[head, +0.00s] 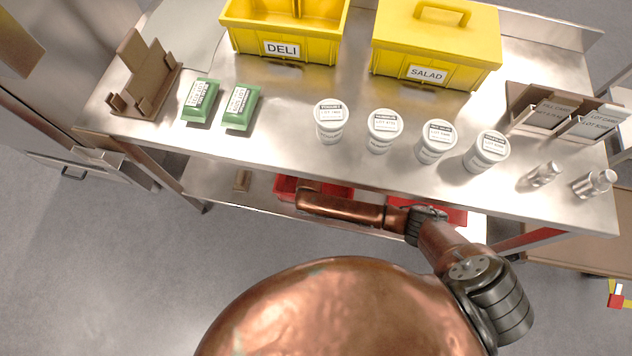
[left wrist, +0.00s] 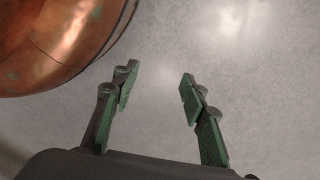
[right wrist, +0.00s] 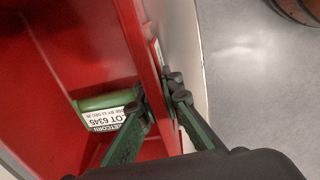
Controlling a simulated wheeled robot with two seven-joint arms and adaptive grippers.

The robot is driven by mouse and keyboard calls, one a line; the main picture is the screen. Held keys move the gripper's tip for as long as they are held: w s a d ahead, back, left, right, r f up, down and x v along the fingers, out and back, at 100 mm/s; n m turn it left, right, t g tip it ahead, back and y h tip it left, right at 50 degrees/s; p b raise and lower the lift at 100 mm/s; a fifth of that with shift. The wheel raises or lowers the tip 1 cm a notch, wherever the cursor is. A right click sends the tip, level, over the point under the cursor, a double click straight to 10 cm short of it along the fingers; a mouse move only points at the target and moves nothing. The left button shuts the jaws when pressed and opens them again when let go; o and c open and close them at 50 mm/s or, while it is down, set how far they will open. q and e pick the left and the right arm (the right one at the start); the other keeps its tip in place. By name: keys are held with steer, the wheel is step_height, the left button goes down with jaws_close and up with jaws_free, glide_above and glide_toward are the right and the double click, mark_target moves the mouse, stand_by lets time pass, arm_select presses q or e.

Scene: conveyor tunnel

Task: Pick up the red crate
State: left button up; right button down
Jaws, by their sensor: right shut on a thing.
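The red crate (right wrist: 60,50) fills the left of the right wrist view. My right gripper (right wrist: 160,88) is shut on its upright wall, one finger on each side. A green pack (right wrist: 100,112) with a white label lies inside the crate. In the head view, red parts show on the low shelf under the table, at the left (head: 286,186) and at the right (head: 456,215). My arm and the table edge partly hide them, and I cannot tell which part belongs to the held crate. My left gripper (left wrist: 158,80) is open and empty above the grey floor.
The metal table (head: 290,120) above holds a yellow DELI bin (head: 283,47), a yellow SALAD box (head: 428,73), green packs (head: 240,107), several white tubs (head: 383,130) and metal shakers (head: 543,175). The floor (head: 110,260) at left is clear.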

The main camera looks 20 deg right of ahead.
arm_select(q)
steer(key=shift+w, duration=0.1)
arm_select(e)
steer(key=shift+a+r, duration=0.15)
stand_by(0.6)
steer(key=shift+r+p, duration=0.6)
steer(key=shift+r, duration=0.15)
steer(key=shift+w+r+p, duration=0.1)
steer(key=shift+r+p, duration=0.5)
steer(key=shift+r, duration=0.4)
arm_select(q)
steer(key=s+a+f+p, duration=0.2)
steer(key=s+f+p, duration=0.3)
steer(key=s, duration=1.1)
steer(key=shift+f+m, duration=0.4)
steer(key=shift+f, duration=1.25)
arm_select(e)
steer(key=s+a, duration=1)
steer(key=s, duration=0.5)
steer(key=shift+f, duration=0.1)
